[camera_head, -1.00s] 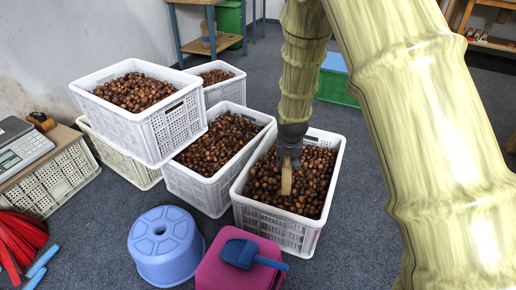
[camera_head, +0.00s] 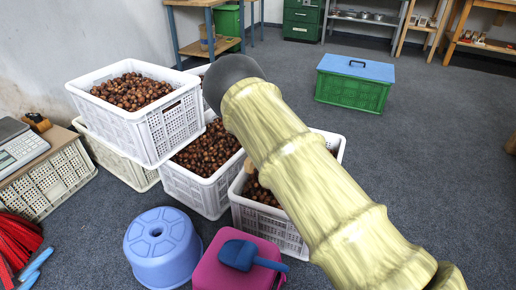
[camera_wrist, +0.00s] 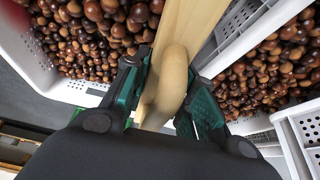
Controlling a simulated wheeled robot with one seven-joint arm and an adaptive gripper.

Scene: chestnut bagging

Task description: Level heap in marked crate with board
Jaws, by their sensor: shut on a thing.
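My gripper (camera_wrist: 168,78) is shut on the wooden board's rounded handle, one dark green finger on each side. The pale board (camera_wrist: 192,22) extends away between two chestnut heaps in the wrist view. In the head view my arm covers the gripper and most of the board; a small tan piece (camera_head: 249,165), probably the board, shows at the front right crate (camera_head: 262,226). That crate holds brown chestnuts (camera_head: 262,193), largely hidden by my arm. I see no clear mark on any crate, so I cannot tell which is marked. Contact between board and chestnuts is unclear.
A filled crate (camera_head: 195,190) stands close on the left, with a stacked filled crate (camera_head: 150,135) beyond. A blue stool (camera_head: 160,245) and a pink box (camera_head: 225,272) with a blue scoop (camera_head: 240,254) stand in front. Floor is clear at right around a green blue-lidded box (camera_head: 352,90).

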